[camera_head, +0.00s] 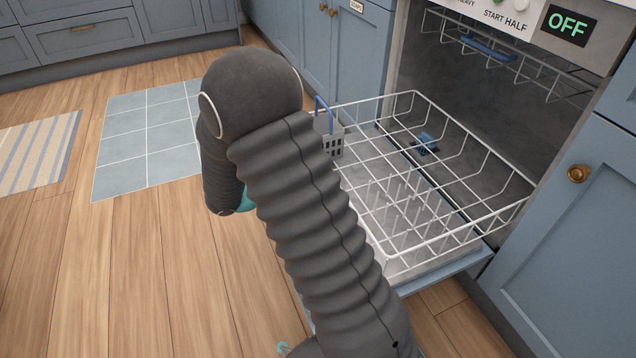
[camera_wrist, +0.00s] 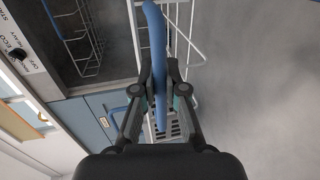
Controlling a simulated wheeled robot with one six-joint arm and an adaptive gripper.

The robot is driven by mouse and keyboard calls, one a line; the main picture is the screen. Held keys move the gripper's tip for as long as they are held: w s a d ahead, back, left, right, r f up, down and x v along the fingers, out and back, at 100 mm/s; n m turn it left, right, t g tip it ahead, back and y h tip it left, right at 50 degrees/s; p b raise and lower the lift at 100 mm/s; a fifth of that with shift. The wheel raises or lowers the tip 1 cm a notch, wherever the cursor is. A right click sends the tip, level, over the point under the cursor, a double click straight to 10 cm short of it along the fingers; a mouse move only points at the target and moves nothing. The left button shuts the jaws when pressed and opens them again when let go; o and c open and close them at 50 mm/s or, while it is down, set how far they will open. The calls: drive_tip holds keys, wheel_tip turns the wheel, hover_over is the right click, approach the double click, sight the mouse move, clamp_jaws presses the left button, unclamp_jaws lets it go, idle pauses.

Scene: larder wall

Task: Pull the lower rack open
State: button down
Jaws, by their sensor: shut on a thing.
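The white wire lower rack (camera_head: 415,94) stands out of the dishwasher over its lowered door. A grey cutlery basket (camera_head: 330,143) with a blue handle sits at its left side. My gripper (camera_wrist: 159,88) is shut on a blue bar (camera_wrist: 156,45), which looks like the rack's front handle; white wires (camera_wrist: 178,35) run beside it. In the head view my arm hides the grip and the rack's near left part, and only a bit of teal on the gripper shows.
The upper rack (camera_head: 540,62) with its blue handle (camera_head: 488,47) is inside the dishwasher. A blue cabinet door with a brass knob (camera_head: 578,173) stands at right. Wooden floor (camera_head: 180,270) is clear at left, with a blue tiled mat (camera_head: 125,150) and a striped rug (camera_head: 40,150).

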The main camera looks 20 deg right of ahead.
drive_tip(key=c, duration=1.2)
unclamp_jaws()
drive_tip(key=v, duration=1.2)
